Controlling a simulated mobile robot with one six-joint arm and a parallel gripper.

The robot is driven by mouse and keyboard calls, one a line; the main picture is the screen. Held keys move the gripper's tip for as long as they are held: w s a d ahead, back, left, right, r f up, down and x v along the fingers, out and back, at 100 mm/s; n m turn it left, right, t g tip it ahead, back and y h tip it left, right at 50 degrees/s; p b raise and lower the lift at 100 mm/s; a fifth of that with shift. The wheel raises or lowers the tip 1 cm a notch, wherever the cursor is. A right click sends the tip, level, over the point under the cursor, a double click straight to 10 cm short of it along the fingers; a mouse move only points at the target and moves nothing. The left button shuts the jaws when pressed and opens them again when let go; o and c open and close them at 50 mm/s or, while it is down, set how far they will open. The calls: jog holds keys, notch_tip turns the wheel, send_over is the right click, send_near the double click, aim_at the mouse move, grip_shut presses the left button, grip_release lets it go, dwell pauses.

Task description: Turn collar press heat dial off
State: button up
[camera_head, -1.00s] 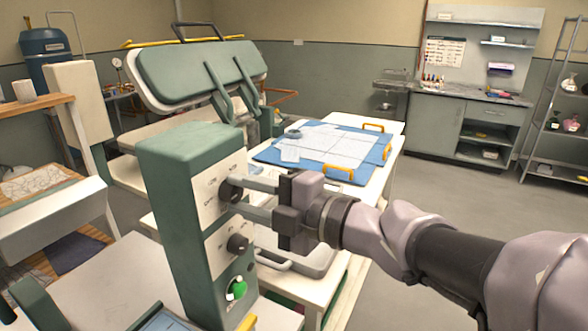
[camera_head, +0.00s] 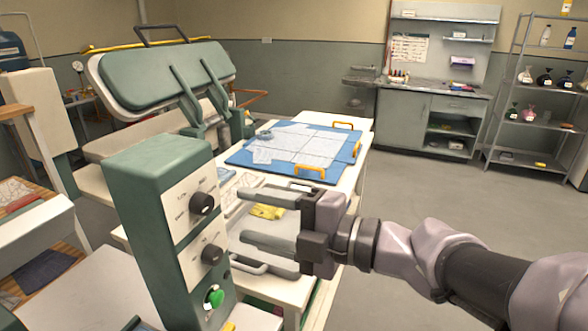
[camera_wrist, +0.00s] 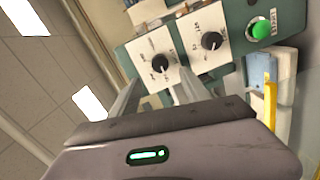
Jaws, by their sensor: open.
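The collar press control box (camera_head: 150,172) is a green pillar with white panels carrying two black dials. The upper dial (camera_head: 203,203) and lower dial (camera_head: 211,254) have small labels that I cannot read, so I cannot tell which is heat. In the wrist view, the upper dial (camera_wrist: 160,63) is on the left and the lower dial (camera_wrist: 211,40) on the right, each with a pale pointer mark. My gripper (camera_head: 242,214) is open and empty, to the right of the panel, its fingertips apart from both dials. In the wrist view, its fingers (camera_wrist: 156,86) point toward the panel.
A green button (camera_head: 215,297) sits below the dials. The raised press head (camera_head: 165,75) stands behind the box. Open floor (camera_head: 420,205) is to the right.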

jog(key=f+p+v, duration=0.1)
jog(key=p+v, duration=0.1)
jog(key=v, duration=0.8)
jog(key=w+d+r+m+t+h, duration=0.5)
jog(key=w+d+m+t+h, duration=0.65)
jog(key=m, duration=0.75)
jog(key=s+d+f+m+g+h, duration=0.4)
jog(key=s+f+m+g+h, duration=0.3)
jog(key=s+m, duration=0.25)
jog(key=s+a+f+m+g+y, duration=0.5)
jog(key=s+a+f, duration=0.3)
jog(key=s, duration=0.3)
jog(key=shift+s+a+f+g, duration=0.35)
jog(key=shift+a+f+g, duration=0.1)
jog(key=shift+a, duration=0.35)
